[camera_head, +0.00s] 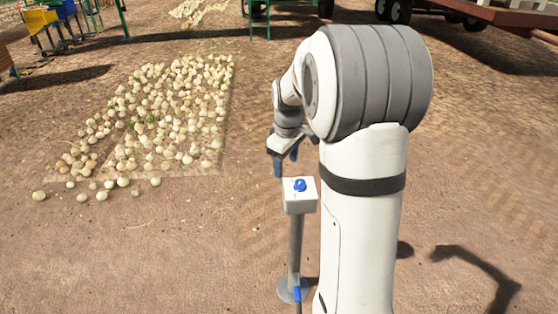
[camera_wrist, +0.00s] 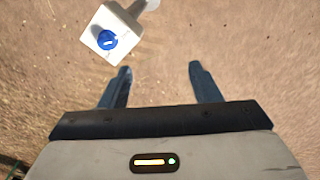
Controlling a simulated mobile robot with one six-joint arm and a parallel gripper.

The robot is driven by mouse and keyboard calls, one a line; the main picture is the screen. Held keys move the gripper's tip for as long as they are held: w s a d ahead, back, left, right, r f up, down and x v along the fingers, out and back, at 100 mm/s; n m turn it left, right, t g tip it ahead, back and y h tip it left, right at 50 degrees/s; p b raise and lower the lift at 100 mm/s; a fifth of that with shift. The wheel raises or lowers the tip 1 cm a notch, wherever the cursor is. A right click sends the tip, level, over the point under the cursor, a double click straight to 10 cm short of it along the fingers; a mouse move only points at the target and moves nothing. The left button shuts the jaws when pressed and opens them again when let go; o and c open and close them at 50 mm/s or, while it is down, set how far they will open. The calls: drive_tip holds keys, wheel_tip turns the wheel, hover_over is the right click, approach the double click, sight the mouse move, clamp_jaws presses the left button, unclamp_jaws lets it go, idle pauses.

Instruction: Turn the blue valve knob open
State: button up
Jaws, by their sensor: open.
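The blue valve knob (camera_head: 300,185) sits on top of a white box (camera_head: 300,204) on a grey post (camera_head: 296,245) with a round base. In the wrist view the knob (camera_wrist: 106,39) has a small white mark and lies at the upper left, on the white box (camera_wrist: 121,20). My gripper (camera_head: 286,162) is just above and behind the box in the head view. In the wrist view my gripper (camera_wrist: 157,68) shows two fingers spread apart with only bare ground between them. The knob is beyond and left of the fingertips, not between them. Nothing is held.
A wide patch of onions (camera_head: 160,115) lies on the ground to the left, with several loose ones at its near edge. A blue and yellow machine (camera_head: 45,22) stands at the far left. A wheeled trailer (camera_head: 480,12) stands at the far right. Bare dirt surrounds the post.

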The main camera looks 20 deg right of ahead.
drive_tip(key=w+d+f+n, duration=0.2)
drive_tip(key=w+d+f, duration=0.2)
drive_tip(key=w, duration=0.2)
drive_tip(key=n+g+p, duration=0.1)
drive_tip(key=n+p, duration=0.1)
drive_tip(key=n, duration=0.1)
hover_over(299, 181)
wheel_tip(299, 181, down, 8)
drive_tip(key=shift+f, duration=0.15)
wheel_tip(299, 181, down, 8)
drive_tip(key=shift+d+p, duration=0.1)
drive_tip(key=shift+p, duration=0.4)
